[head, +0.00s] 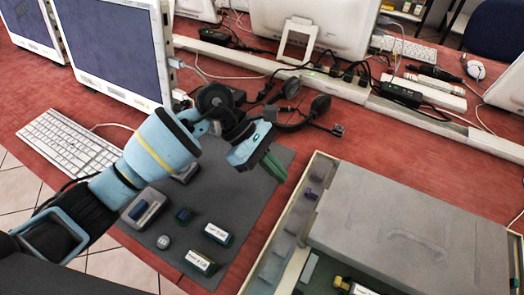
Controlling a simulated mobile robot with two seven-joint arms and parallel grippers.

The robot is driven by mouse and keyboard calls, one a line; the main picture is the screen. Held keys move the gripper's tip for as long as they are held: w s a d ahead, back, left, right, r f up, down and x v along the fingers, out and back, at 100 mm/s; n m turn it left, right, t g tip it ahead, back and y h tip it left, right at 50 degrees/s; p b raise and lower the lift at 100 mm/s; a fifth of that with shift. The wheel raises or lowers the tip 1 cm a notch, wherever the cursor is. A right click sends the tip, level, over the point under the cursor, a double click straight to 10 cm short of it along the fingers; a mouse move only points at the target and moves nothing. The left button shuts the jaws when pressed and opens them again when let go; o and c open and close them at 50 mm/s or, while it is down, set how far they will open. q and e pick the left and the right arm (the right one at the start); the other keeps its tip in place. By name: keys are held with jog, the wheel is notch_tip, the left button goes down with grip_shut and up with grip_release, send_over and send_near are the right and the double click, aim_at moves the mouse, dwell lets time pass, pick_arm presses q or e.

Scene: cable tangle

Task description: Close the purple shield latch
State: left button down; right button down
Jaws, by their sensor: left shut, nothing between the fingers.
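A small purple piece (311,195), which looks like the shield latch, sits near the upper left inside edge of the open-topped case (318,163) at the right. It is too small to tell whether it is open or closed. My left gripper (268,165) is above the dark mat, left of the case and apart from the purple piece. It is shut and holds nothing. My right gripper is not in view.
A grey block (400,225) fills most of the case. Labelled blocks (217,233) and small parts lie on the dark mat (235,205). A keyboard (70,140) and monitor (115,45) stand left. Cables and a black headset-like object (318,108) lie behind.

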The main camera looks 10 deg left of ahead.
aim_at(311, 191)
pick_arm(q)
jog(key=d, duration=0.1)
jog(key=s+d, duration=0.1)
jog(key=d, duration=0.1)
jog(key=shift+d+p, duration=0.15)
jog(key=shift+p, duration=0.2)
jog(key=shift+s+d, duration=0.15)
jog(key=shift+d, duration=0.15)
jog(key=shift+f, duration=0.1)
jog(key=shift+d, duration=0.25)
jog(key=shift+s+d, duration=0.3)
jog(key=shift+d, duration=0.4)
